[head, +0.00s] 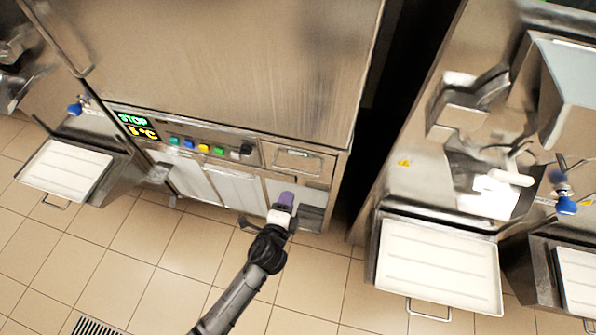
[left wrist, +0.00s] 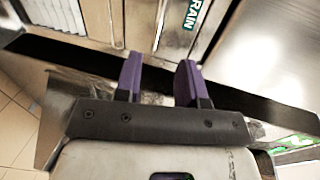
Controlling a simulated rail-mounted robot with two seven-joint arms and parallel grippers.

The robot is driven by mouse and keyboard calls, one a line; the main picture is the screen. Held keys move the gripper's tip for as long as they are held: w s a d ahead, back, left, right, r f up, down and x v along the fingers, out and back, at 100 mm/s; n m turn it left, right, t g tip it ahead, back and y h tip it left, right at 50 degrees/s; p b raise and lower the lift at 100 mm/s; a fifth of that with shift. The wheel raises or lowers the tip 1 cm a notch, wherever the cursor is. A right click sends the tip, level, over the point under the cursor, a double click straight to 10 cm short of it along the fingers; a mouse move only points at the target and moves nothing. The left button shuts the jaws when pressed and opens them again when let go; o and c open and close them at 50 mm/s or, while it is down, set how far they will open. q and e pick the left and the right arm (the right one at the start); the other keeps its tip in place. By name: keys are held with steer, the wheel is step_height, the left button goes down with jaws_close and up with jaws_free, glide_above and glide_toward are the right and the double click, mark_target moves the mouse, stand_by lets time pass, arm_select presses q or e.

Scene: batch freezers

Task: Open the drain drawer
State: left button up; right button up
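The drain drawer (head: 299,158) is a small metal front at the lower right of the freezer's control panel in the head view. It looks closed. Its label, with the letters "RAIN" showing, is at the top of the left wrist view (left wrist: 195,12). My left gripper (head: 285,198) is just below the drawer front in the head view. In the left wrist view its two purple fingers (left wrist: 158,78) stand apart with a gap between them and point toward the labelled front. I see nothing clearly held. Whether a finger touches the metal I cannot tell. My right gripper is out of view.
The freezer's panel has a lit STOP display (head: 133,119) and coloured buttons (head: 204,148). A white tray (head: 66,168) juts out at the left and another tray (head: 438,266) at the right. Tiled floor (head: 150,240) lies open in front.

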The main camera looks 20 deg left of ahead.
mark_target(298, 172)
arm_select(q)
steer(key=b+x, duration=0.2)
steer(key=x, duration=1)
steer(key=shift+w+f+b, duration=0.1)
steer(key=shift+w+b, duration=0.15)
steer(key=shift+b, duration=0.15)
steer(key=shift+c, duration=0.2)
jaws_close()
